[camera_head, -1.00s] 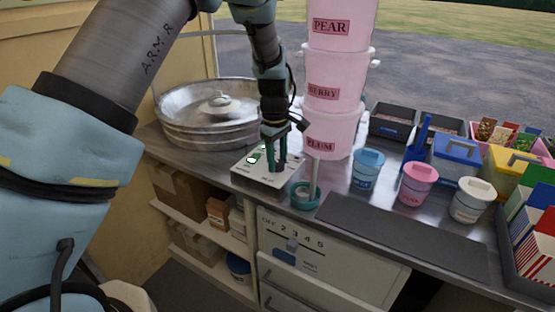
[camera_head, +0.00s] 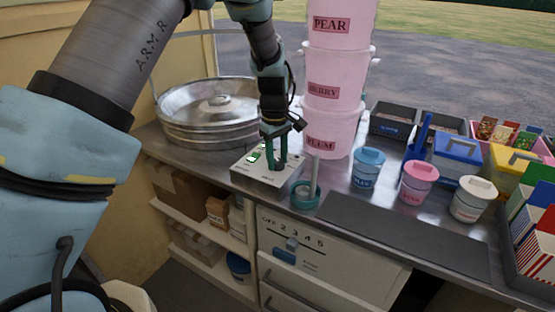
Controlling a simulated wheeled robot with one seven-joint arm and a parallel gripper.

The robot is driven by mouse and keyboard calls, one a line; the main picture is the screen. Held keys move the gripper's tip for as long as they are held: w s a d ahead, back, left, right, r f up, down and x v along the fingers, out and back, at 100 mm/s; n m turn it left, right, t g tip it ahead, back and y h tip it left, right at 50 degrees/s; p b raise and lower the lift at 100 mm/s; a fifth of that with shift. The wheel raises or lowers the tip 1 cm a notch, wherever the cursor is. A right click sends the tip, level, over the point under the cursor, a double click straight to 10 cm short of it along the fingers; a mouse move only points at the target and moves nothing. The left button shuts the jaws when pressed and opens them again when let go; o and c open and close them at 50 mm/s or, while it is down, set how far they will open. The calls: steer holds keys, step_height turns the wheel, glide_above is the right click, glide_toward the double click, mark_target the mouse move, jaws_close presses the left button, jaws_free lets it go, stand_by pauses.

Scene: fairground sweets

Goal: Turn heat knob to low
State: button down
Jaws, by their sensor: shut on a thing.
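A pale control box (camera_head: 258,180) sits on the steel counter in front of the round metal pan. A lit green-white switch (camera_head: 255,157) shows on its top at the left. My gripper (camera_head: 276,164) points down over the right part of the box, with its dark green fingers shut on the heat knob (camera_head: 276,168). The knob is mostly hidden between the fingers, and its setting cannot be read. The small print on the box is too blurred to read.
The metal pan (camera_head: 180,122) stands behind the box. Stacked pink tubs (camera_head: 336,70) rise close to its right. A teal cup (camera_head: 305,197) with a stick is beside the box. A dark mat (camera_head: 400,236) lies bare on the counter, with lidded pots (camera_head: 418,184) behind it.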

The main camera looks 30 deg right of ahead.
mark_target(276, 160)
steer(key=m+b, duration=0.1)
steer(key=m, duration=0.4)
steer(key=m+b, duration=0.1)
steer(key=m, duration=0.4)
steer(key=shift+g, duration=0.3)
stand_by(0.4)
steer(key=shift+c, duration=1.9)
jaws_free()
step_height(276, 160, up, 11)
steer(key=b, duration=0.2)
steer(key=shift+w+a+b, duration=0.15)
steer(key=shift+w+b, duration=0.1)
steer(key=shift+b, duration=0.1)
steer(key=shift+f, duration=0.1)
